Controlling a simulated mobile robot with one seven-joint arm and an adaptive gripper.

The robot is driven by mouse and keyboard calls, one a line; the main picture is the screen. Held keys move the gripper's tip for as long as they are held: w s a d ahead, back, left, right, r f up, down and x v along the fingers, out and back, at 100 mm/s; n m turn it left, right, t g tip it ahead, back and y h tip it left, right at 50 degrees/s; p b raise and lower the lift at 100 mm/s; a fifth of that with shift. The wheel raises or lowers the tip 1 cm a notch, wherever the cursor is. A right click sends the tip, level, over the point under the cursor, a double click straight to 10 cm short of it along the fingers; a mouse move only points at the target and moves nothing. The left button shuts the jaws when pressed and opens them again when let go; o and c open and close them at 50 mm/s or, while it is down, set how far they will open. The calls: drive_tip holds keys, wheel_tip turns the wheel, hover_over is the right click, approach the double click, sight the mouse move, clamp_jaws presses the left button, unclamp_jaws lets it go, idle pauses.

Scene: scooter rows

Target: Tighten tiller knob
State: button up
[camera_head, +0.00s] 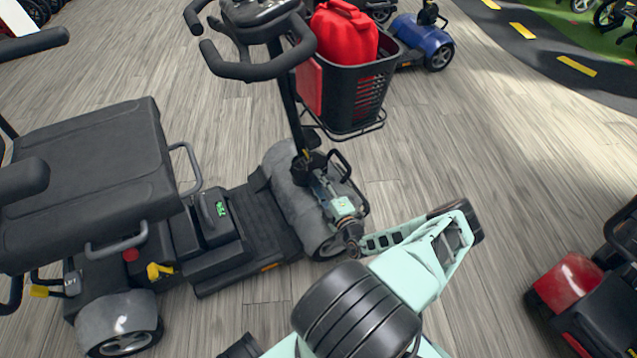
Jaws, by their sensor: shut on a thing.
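The grey and black scooter stands in the middle left of the head view. Its black tiller (288,100) rises from the floor pan to the handlebar, leaning slightly. My gripper (317,181) reaches in from the right at the foot of the tiller, above the grey front cover (284,190). It is shut on the tiller knob at the black tiller joint. The knob is small and mostly covered by the fingers, so its shape and how far it is turned cannot be made out.
A black basket (350,95) with a red container (344,38) hangs in front of the tiller, above my gripper. The scooter's seat (85,170) is at left. A red scooter (568,283) stands at lower right, a blue one (424,38) behind. Wooden floor between is clear.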

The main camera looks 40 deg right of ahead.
drive_tip(key=shift+m, duration=0.5)
drive_tip(key=o, duration=1.2)
drive_tip(key=shift+c, duration=0.2)
